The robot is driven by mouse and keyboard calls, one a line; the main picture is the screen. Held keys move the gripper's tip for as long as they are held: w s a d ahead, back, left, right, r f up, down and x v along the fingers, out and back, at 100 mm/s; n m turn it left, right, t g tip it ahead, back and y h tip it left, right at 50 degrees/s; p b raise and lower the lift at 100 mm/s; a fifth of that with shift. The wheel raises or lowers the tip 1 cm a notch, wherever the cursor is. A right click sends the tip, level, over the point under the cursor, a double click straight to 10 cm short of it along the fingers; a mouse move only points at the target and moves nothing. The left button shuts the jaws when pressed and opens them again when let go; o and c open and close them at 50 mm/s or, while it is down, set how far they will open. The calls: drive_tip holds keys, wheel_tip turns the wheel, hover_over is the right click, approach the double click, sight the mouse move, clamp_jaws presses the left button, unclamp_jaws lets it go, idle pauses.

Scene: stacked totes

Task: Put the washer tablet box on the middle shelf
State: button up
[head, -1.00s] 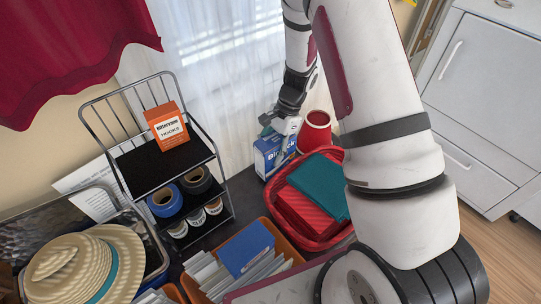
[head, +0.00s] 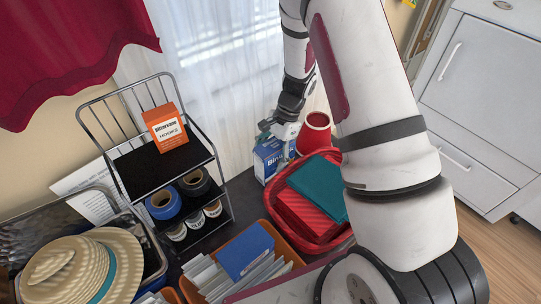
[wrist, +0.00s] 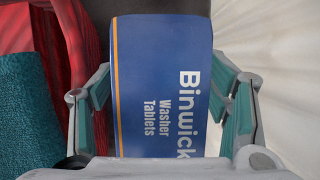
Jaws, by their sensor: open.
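The washer tablet box (head: 266,160), blue and white with "Binwick Washer Tablets" lettering, stands on the dark surface beside the red basket. In the wrist view, the box (wrist: 155,75) fills the middle. My gripper (wrist: 165,95) is open, with one teal-padded finger on each side of the box and a visible gap at both sides. In the head view, my gripper (head: 273,130) is at the top of the box and hides part of it. The wire rack has a middle shelf (head: 181,212) under its black top shelf (head: 140,175); blue and black tape rolls stand on the middle shelf.
An orange hooks box (head: 166,128) stands on the top shelf. Small jars (head: 195,219) sit low in the rack. An orange file bin (head: 284,232) and straw hat (head: 75,268) are nearer.

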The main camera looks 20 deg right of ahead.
drive_tip(key=p+v, duration=0.3)
drive_tip(key=v, duration=0.9)
drive_tip(key=shift+a+r+p, duration=0.1)
drive_tip(key=shift+r+p, duration=0.05)
drive_tip(key=shift+p, duration=0.2)
